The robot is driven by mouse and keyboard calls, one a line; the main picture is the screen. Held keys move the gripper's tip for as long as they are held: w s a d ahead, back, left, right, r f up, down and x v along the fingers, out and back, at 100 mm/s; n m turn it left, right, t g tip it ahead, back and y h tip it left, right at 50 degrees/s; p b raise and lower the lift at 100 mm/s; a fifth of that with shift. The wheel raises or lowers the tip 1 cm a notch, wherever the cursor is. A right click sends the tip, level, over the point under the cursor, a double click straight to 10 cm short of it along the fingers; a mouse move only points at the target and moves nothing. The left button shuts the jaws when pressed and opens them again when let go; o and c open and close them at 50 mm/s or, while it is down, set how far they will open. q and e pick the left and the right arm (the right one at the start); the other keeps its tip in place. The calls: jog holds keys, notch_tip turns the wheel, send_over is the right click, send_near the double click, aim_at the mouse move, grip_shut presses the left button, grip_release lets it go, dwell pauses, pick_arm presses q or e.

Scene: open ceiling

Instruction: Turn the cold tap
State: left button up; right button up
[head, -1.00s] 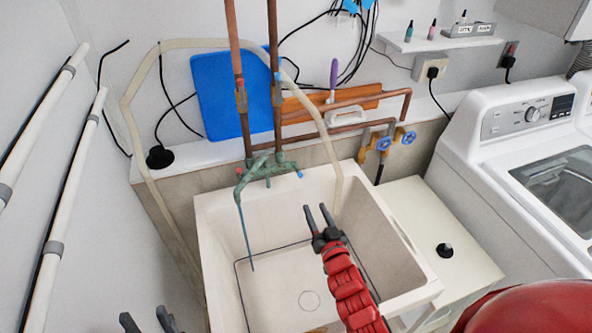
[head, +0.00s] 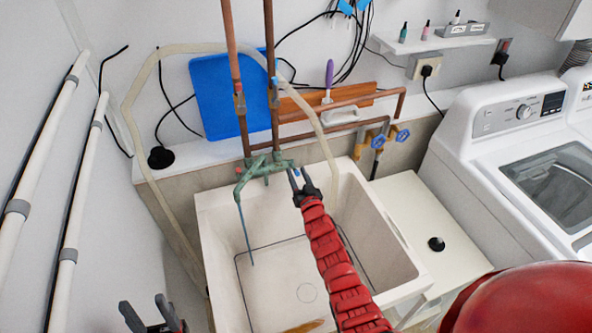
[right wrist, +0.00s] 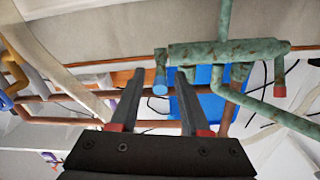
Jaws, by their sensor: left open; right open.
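The weathered green tap (head: 258,170) is fixed at the back of the white sink, below two copper pipes. In the right wrist view the tap body (right wrist: 225,53) shows a blue-ended handle (right wrist: 160,80) and, further right, a red-ended handle (right wrist: 279,90). My right gripper (head: 298,173) is open at the tap's right end. In the right wrist view its fingertips (right wrist: 158,76) lie either side of the blue end; I cannot tell whether they touch it. My left gripper (head: 146,305) is open and empty at the lower left, away from the sink.
The sink (head: 385,240) has a pale hose (head: 328,150) arching down to it. A blue board (head: 215,95) leans on the wall behind the pipes. Blue valve wheels (head: 402,135) sit to the right. A washing machine (head: 470,165) stands at the right.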

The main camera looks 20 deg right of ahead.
jog(key=shift+w, duration=0.75)
grip_shut()
dwell(1.0)
